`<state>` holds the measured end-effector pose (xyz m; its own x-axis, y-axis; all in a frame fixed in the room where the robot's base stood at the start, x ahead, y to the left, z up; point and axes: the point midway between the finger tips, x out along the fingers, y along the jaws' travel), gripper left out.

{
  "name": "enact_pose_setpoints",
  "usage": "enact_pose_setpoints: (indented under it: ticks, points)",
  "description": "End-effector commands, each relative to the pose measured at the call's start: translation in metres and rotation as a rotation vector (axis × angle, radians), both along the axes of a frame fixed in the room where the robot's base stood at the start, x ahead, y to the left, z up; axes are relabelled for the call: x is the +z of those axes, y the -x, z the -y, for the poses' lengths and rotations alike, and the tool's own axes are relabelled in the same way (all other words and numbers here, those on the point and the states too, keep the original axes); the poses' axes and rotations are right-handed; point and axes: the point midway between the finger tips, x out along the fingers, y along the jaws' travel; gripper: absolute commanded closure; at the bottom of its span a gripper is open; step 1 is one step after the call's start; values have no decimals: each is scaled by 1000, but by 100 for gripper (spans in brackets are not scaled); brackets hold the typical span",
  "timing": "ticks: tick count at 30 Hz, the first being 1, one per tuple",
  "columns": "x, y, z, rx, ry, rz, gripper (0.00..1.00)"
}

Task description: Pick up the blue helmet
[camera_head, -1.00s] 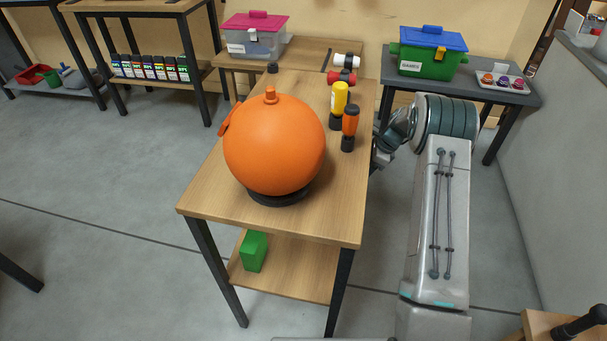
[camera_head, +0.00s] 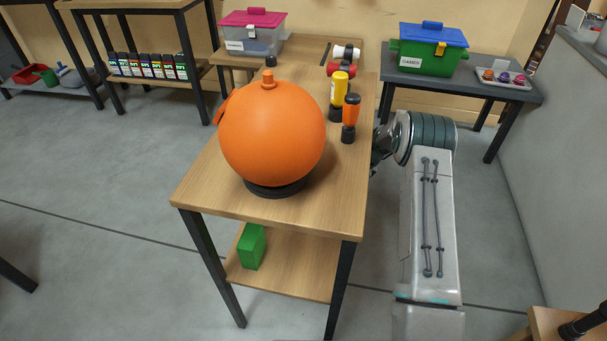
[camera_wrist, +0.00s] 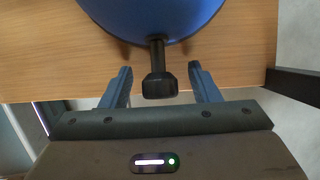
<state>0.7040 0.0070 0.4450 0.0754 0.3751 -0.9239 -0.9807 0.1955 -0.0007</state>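In the wrist view a smooth blue rounded thing (camera_wrist: 150,18), which fits the blue helmet, is cut off by the top edge. A black stem with a black knob (camera_wrist: 160,86) sticks out of it toward me. My gripper (camera_wrist: 160,70) is open, with one finger on each side of the knob and a gap on both sides. A wooden surface (camera_wrist: 60,50) lies behind them. In the head view I see no blue helmet, and my gripper is hidden beyond my arm at the table's right side.
A large orange ball-shaped thing (camera_head: 272,135) on a black base stands on the wooden table (camera_head: 210,195). A yellow bottle (camera_head: 338,90) and an orange bottle (camera_head: 351,112) stand near its right edge. A grey table (camera_head: 510,95) holds a green box with a blue lid (camera_head: 430,55).

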Motion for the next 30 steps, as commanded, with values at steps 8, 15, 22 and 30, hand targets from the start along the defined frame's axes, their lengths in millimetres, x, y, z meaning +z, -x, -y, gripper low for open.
enact_pose_setpoints:
  ticks: [8, 15, 22, 30]
  points:
    - [1, 0, 0, 0, -1, 0, 100]
    - [3, 0, 0, 1, -1, 1, 100]
    - [22, 0, -1, 1, -1, 2, 100]
    - [38, 6, 31, -6, 0, -1, 100]
